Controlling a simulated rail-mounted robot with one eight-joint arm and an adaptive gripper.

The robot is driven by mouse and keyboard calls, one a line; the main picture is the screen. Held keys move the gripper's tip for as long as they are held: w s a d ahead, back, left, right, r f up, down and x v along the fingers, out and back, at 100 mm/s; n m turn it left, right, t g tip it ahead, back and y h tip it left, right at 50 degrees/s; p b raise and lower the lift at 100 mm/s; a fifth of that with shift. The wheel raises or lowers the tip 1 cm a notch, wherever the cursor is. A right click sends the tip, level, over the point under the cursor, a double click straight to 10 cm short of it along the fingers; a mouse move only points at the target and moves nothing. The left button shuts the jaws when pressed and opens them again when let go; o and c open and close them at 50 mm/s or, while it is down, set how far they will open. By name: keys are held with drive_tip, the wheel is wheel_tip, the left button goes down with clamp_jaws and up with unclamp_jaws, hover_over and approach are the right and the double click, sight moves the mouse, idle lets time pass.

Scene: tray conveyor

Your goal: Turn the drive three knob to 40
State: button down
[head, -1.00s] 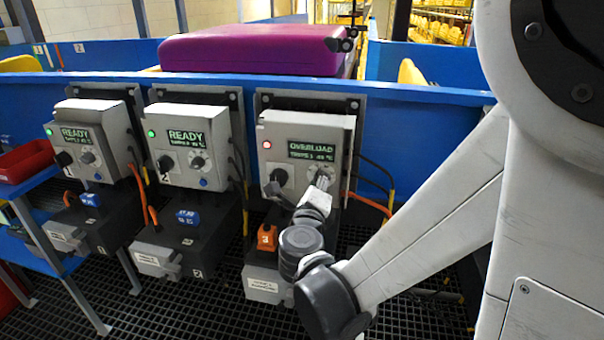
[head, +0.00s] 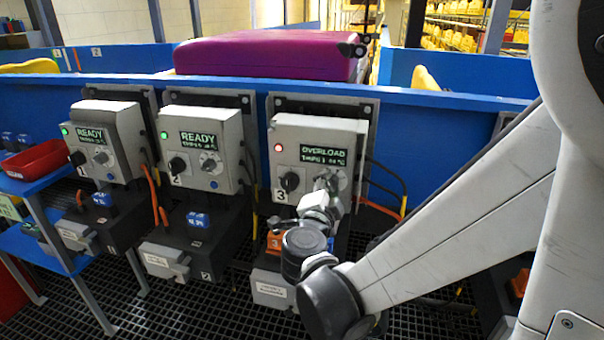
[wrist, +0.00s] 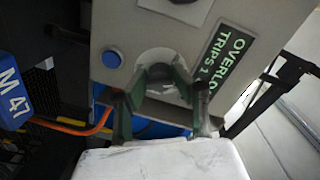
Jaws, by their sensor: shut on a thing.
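The drive three box (head: 285,135) is pale grey with a red light and a dark display (head: 323,155) reading OVERLOAD; the smaller line is too blurred to read surely. My gripper (head: 330,180) is at the grey dial on the right of its front. In the wrist view my gripper (wrist: 160,75) has its two dark fingers shut on the grey knob (wrist: 157,57), one on each side. The fingers hide most of the knob, and its pointer and scale cannot be read. A black knob (head: 289,181) sits left of my gripper, above the 3 label.
Boxes for drive two (head: 200,145) and drive one (head: 108,135) stand to the left, both reading READY with green lights. A blue button (wrist: 112,59) is close to my fingers. Black and orange cables hang right of box three.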

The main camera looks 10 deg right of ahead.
drive_tip(key=n, duration=0.4)
drive_tip(key=shift+f, duration=0.1)
drive_tip(key=shift+n+h+b, duration=0.4)
drive_tip(key=shift+n, duration=1.2)
drive_tip(key=c, duration=1.4)
unclamp_jaws()
drive_tip(key=v, duration=1.2)
